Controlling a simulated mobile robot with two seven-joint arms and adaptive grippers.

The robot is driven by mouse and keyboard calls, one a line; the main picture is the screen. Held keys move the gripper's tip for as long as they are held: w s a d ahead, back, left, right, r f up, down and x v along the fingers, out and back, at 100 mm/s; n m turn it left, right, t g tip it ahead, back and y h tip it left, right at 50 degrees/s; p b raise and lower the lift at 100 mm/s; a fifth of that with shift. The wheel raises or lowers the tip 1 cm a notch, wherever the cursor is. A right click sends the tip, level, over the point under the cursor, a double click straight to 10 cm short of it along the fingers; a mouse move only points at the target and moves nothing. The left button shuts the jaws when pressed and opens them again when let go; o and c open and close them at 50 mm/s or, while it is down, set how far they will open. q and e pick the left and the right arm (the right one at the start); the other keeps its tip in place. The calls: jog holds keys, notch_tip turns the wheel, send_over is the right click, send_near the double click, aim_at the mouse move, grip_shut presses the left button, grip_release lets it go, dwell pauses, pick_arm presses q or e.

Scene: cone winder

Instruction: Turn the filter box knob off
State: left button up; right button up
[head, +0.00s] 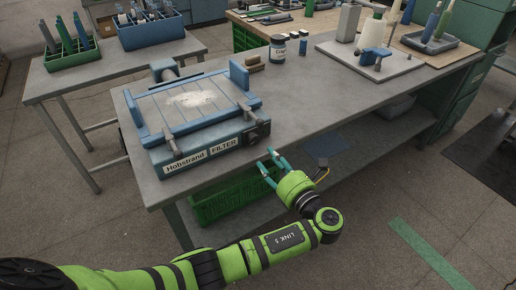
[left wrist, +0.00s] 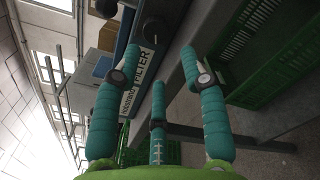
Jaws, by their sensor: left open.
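The blue filter box (head: 196,142) sits on the grey workbench, with a "Hobstrand FILTER" label on its front. Its dark round knob (head: 252,137) is at the right end of that front face. The knob also shows in the left wrist view (left wrist: 151,32), beyond the fingertips and above the label. The knob's exact setting is too small to tell. My left gripper (head: 269,161) is open and empty, with teal fingers, just in front of the bench edge. Its fingertips are near the knob but apart from it. My right gripper is in neither view.
The workbench (head: 310,105) has bare room right of the box. A labelled jar (head: 278,48) and a board with a white cone (head: 372,32) stand farther back. A green crate (head: 222,203) is below the bench. A side table (head: 120,64) holds bins.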

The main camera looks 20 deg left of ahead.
aim_at(255, 141)
pick_arm(q)
jog(key=x, duration=0.7)
jog(key=shift+w+r, duration=0.1)
jog(key=shift+r, duration=0.25)
